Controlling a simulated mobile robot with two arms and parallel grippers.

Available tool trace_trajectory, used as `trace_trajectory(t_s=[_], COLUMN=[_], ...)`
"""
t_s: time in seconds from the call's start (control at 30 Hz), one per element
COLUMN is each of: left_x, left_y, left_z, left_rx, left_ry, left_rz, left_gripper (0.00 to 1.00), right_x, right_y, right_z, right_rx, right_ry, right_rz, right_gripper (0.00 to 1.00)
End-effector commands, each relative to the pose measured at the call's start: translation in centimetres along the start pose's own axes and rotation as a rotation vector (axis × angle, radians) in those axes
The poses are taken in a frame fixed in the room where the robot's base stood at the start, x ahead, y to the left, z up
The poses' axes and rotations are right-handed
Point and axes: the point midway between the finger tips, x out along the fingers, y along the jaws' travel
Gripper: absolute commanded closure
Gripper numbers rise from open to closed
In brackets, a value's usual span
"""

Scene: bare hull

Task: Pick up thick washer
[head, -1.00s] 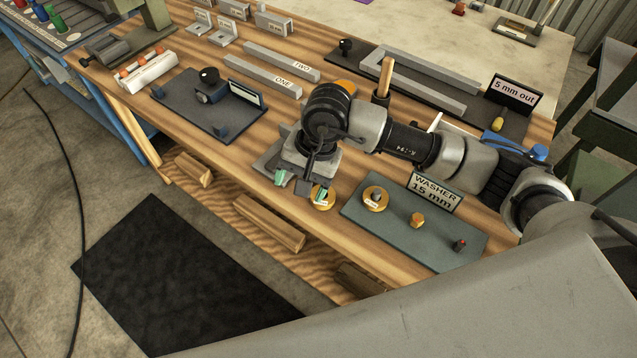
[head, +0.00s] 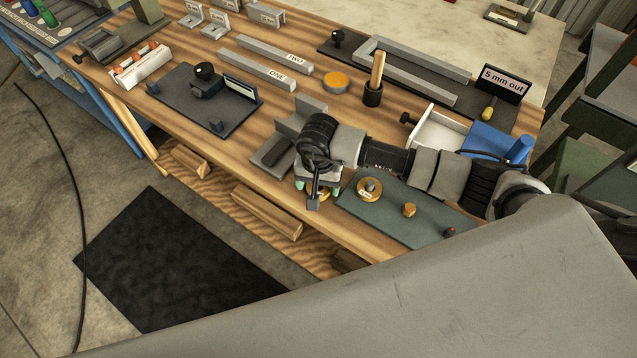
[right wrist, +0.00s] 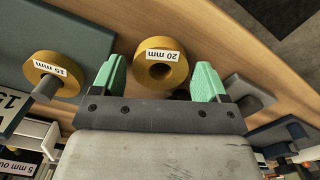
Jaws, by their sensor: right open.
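The thick washer, a gold ring labelled "20 mm" (right wrist: 179,72), lies on the wooden bench near its front edge. In the right wrist view it sits between the two green fingertips, with gaps on both sides. My right gripper (right wrist: 160,78) is open and holds nothing. In the head view the gripper (head: 317,190) is over the washer and hides most of it. My left gripper is not in view.
The plate beside the washer also bears a gold nut (head: 409,210) and a small red-tipped piece (head: 450,231). A grey angled block (head: 292,124) stands just behind and left of the gripper. A white tray (head: 440,133) and blue object (head: 497,141) stand behind my arm.

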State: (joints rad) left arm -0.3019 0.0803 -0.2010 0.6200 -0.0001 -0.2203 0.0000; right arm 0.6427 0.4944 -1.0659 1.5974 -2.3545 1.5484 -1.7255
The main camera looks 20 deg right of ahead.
Motion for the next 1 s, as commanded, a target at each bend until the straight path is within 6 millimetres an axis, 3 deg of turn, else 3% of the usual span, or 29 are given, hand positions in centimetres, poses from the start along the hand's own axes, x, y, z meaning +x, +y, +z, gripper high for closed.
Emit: trace_trajectory(t_s=[0.3,0.57,1.0], left_x=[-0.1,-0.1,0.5], left_y=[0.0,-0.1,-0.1], left_z=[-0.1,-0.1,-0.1], left_rx=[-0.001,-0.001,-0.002], left_ry=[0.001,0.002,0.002], left_rz=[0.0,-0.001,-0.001], left_gripper=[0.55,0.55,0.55], right_x=[0.8,0.8,-0.4], right_y=[0.0,0.0,0.0], right_z=[0.0,0.0,-0.1], right_rx=[-0.002,-0.001,-0.001], right_ry=[0.0,0.0,0.003], right_rz=[-0.002,-0.002,-0.003], right_gripper=[0.26,0.63,0.64])
